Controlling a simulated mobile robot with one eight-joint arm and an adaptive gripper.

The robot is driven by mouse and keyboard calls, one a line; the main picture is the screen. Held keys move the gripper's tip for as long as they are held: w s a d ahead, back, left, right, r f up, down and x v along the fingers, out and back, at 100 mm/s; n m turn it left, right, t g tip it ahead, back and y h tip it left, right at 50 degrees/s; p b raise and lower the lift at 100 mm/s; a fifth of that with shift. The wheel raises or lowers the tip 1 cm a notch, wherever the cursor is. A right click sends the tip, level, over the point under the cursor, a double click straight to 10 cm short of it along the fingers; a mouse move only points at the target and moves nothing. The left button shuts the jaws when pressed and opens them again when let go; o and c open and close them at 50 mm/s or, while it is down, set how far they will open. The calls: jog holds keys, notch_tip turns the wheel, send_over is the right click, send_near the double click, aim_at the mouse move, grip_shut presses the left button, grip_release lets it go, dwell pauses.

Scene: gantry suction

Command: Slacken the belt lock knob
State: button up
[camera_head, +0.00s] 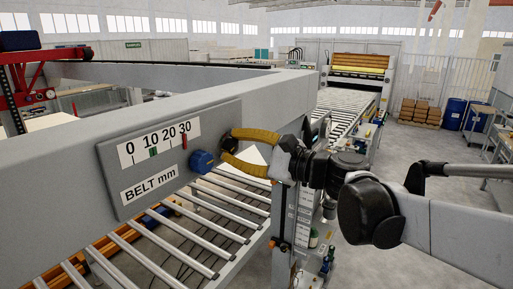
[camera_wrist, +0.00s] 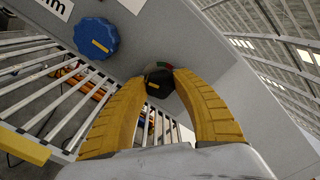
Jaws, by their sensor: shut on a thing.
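The black lock knob (camera_head: 228,143) sits on the grey beam at the right end of the belt panel. It also shows in the wrist view (camera_wrist: 158,85), with a small red and green mark behind it. My gripper (camera_head: 226,146) has its two yellow fingers closed on this knob, one on each side; the fingers also show in the wrist view (camera_wrist: 160,80). The belt panel (camera_head: 135,205) carries a "BELT mm" label and a scale from 0 to 30. A red pointer (camera_head: 184,141) stands near 30, and a green mark (camera_head: 153,153) is a little past 10.
A blue knob (camera_head: 203,161) with a yellow bar sits just left of the black knob, close to my lower finger. A roller conveyor (camera_head: 215,200) runs below the beam. A grey post (camera_head: 283,225) stands under my wrist.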

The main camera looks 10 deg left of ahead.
jog(key=o, duration=1.2)
jog(key=shift+a, duration=0.1)
jog(key=v, duration=1.2)
